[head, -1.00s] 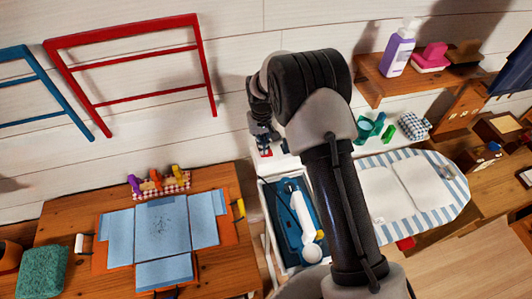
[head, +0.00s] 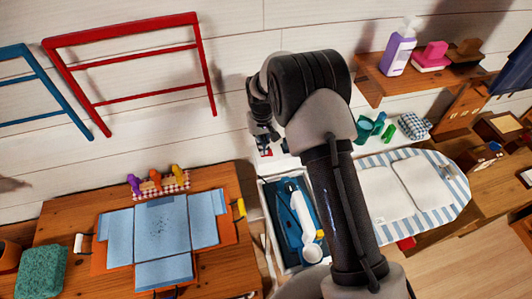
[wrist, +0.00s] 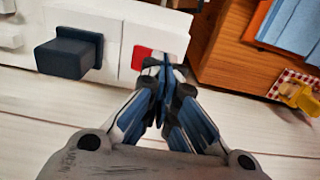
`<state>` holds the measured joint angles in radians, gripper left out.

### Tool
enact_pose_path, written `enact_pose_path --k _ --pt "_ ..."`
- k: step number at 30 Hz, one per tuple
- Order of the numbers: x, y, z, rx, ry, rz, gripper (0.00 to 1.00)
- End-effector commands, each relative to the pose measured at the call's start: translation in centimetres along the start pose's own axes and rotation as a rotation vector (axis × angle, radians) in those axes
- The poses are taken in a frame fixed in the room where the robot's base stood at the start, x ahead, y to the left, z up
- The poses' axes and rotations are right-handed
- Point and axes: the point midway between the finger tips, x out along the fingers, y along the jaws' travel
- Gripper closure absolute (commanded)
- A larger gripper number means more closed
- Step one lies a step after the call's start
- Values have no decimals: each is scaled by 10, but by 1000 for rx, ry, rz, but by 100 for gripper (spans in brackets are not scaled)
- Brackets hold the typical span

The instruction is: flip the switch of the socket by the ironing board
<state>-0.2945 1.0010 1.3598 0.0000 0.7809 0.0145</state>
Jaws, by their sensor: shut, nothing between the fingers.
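The socket is a white wall panel (wrist: 113,57) in the wrist view, with a dark block-shaped plug (wrist: 70,54) in it. The red switch (wrist: 141,58) sits beside the plug, and a bit of its red also shows in the head view (head: 266,153). My gripper (wrist: 165,66) is shut and empty. Its fingertips are at the switch's right edge in the wrist view and cover part of it; I cannot tell whether they touch. Which way the switch is set cannot be made out. The ironing board (head: 458,207), striped blue and white, lies right of my arm in the head view.
A white-edged bin (head: 270,243) with blue and white items stands below the socket. A wooden table (head: 60,219) with a blue folding board (head: 162,230) is at left. A shelf (head: 366,82) with a purple bottle (head: 397,54) is at upper right. Red rack (head: 129,34) hangs on the wall.

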Motion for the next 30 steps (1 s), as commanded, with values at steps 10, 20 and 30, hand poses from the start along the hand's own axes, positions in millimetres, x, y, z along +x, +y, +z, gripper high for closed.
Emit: enact_pose_path --k 10,20,30 --pt "6 0 0 0 0 0 100" --pt "11 0 0 0 0 0 100" --pt "16 0 0 0 0 0 100"
